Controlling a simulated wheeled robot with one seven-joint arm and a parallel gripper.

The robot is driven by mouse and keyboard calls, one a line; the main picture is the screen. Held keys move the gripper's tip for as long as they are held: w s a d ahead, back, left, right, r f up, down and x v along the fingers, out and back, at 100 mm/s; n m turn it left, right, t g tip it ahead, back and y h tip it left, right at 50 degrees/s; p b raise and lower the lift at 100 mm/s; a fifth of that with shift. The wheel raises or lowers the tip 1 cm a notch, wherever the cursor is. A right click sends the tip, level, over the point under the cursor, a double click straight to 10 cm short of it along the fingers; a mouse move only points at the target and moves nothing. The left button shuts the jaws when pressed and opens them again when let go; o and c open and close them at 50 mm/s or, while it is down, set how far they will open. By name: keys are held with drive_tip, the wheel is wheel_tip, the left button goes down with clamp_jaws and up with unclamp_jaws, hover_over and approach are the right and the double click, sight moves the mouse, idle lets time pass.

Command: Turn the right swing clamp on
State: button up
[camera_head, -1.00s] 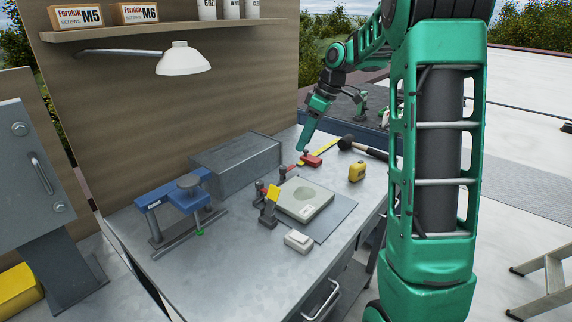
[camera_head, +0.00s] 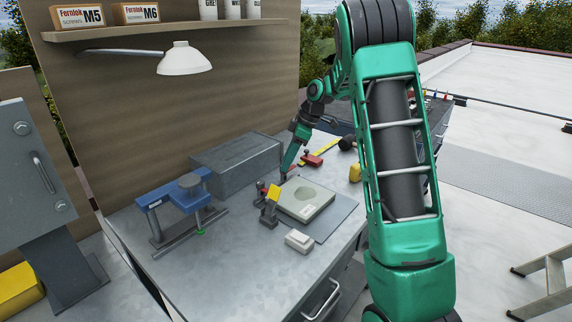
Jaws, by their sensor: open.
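A pale plate (camera_head: 304,204) with a round greenish patch lies on a grey mat (camera_head: 337,222) on the bench. Small dark clamps with red parts stand along its left and back edges. One dark red-topped post (camera_head: 261,188) shows at the plate's left. In front of it stands a dark fixture with a yellow plate (camera_head: 273,193). My gripper (camera_head: 285,178) points down at the plate's back-left corner, open. It covers the second red-and-dark clamp there, so that clamp's arm position is hidden. I cannot tell whether the fingers touch it.
A red tool (camera_head: 312,160), a yellow tape measure (camera_head: 355,173) and a white box (camera_head: 298,241) lie nearby. A lamp (camera_head: 184,60) hangs above. The bench front is clear.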

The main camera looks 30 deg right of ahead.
drive_tip(key=shift+x, duration=0.8)
drive_tip(key=shift+c, duration=0.2)
clamp_jaws()
drive_tip(key=shift+r, duration=0.1)
